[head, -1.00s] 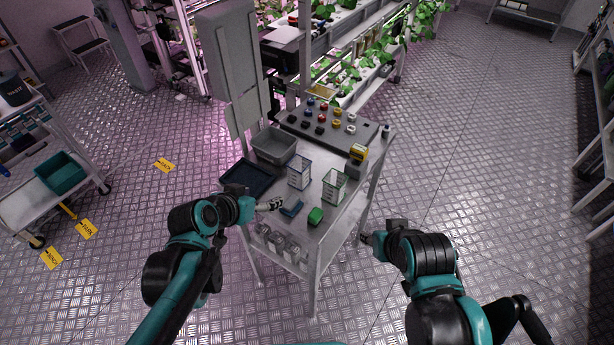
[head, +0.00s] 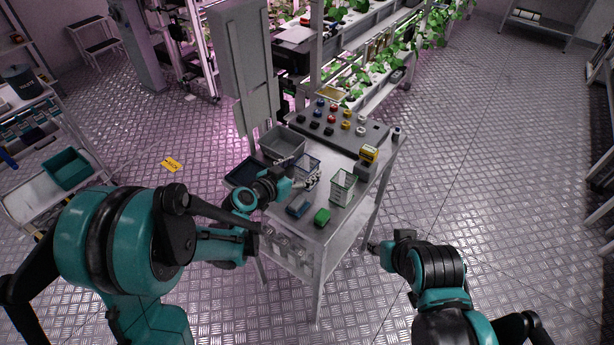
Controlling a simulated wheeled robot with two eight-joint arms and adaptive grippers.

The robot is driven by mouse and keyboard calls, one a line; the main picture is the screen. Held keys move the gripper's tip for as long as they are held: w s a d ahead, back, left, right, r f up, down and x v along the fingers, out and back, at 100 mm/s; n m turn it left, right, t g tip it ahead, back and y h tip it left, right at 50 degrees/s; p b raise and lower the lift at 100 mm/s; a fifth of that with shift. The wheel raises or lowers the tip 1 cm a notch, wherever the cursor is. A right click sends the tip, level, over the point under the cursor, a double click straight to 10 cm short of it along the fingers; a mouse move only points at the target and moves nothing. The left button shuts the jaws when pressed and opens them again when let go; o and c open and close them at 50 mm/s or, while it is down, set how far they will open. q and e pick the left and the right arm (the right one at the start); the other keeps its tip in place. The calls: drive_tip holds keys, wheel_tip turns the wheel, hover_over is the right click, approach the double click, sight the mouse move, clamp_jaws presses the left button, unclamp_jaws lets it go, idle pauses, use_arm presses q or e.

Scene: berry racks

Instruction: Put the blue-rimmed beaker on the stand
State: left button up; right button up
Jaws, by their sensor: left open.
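The clear blue-rimmed beaker (head: 308,163) stands on the metal cart, partly hidden behind my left gripper (head: 312,181). That gripper is open, with its fingers at the beaker's near side; I cannot tell if they touch it. A clear green-rimmed beaker (head: 342,186) stands to the right. A low blue block (head: 299,206) and a green block (head: 322,217) sit near the cart's front edge; I cannot tell which thing is the stand. My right gripper (head: 373,246) is low, right of the cart, and its fingers are too small to read.
A grey bin (head: 283,141) and a dark tray (head: 243,172) are at the cart's left. A dark panel with several coloured knobs (head: 353,133) lies at the back. A yellow-topped device (head: 369,154) stands at the right edge. Clear jars are on the lower shelf.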

sight(312, 162)
use_arm(q)
drive_tip(key=x, duration=0.3)
drive_tip(key=shift+w+f+b, duration=0.15)
drive_tip(key=shift+f+b, duration=0.05)
drive_tip(key=shift+b, duration=0.15)
drive_tip(key=shift+r, duration=0.1)
drive_tip(key=c, duration=1.2)
drive_tip(key=shift+r, duration=0.1)
drive_tip(key=shift+c, duration=0.2)
